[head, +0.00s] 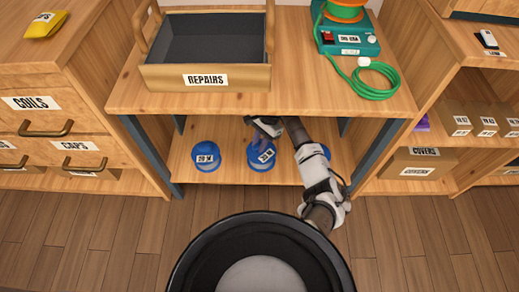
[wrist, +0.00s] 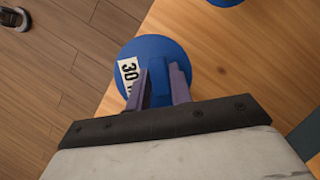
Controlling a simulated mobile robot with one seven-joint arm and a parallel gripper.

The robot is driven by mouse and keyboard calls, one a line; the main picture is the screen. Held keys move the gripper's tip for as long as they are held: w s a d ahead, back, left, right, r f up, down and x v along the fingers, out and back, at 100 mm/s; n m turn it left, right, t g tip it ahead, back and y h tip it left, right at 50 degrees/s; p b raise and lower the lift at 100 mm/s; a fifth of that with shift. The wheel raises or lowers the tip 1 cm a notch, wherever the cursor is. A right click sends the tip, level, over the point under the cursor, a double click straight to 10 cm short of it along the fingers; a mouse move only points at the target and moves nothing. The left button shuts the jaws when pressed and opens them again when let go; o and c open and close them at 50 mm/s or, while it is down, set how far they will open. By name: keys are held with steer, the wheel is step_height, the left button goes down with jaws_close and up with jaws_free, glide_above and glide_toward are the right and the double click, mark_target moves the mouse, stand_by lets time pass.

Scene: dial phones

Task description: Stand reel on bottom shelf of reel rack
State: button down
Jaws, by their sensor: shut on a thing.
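My gripper (head: 262,138) reaches under the tabletop and is shut on the middle blue reel (head: 261,161). The wrist view shows my gripper's purple fingers (wrist: 160,85) on either side of a blue part of this reel (wrist: 146,50), whose white label begins with "30". The reel is at the front of the bottom shelf (head: 232,172); I cannot tell whether it touches the board. A second blue reel (head: 206,156) with a white label stands to its left on the shelf. A third blue reel (head: 326,152) is mostly hidden behind my arm at the right.
Blue-grey posts (head: 152,156) frame the lower shelf. The tabletop above holds a REPAIRS tray (head: 205,79) and a green device (head: 346,36) with a coiled green cord. Drawers (head: 40,120) stand left; shelves with boxes (head: 412,163) stand right. Bare floor (head: 100,225) lies in front.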

steer(key=shift+w+b, duration=0.55)
steer(key=shift+w, duration=0.2)
step_height(320, 180, down, 3)
steer(key=b, duration=0.2)
steer(key=shift+f+b, duration=0.2)
steer(key=shift+b, duration=0.1)
steer(key=shift+r, duration=0.1)
steer(key=c, duration=1.7)
jaws_free()
steer(key=shift+f, duration=0.2)
steer(key=o, duration=0.4)
steer(key=shift+s, duration=0.1)
steer(key=shift+o, duration=0.2)
steer(key=shift+p+v, duration=0.75)
steer(key=shift+v, duration=3.15)
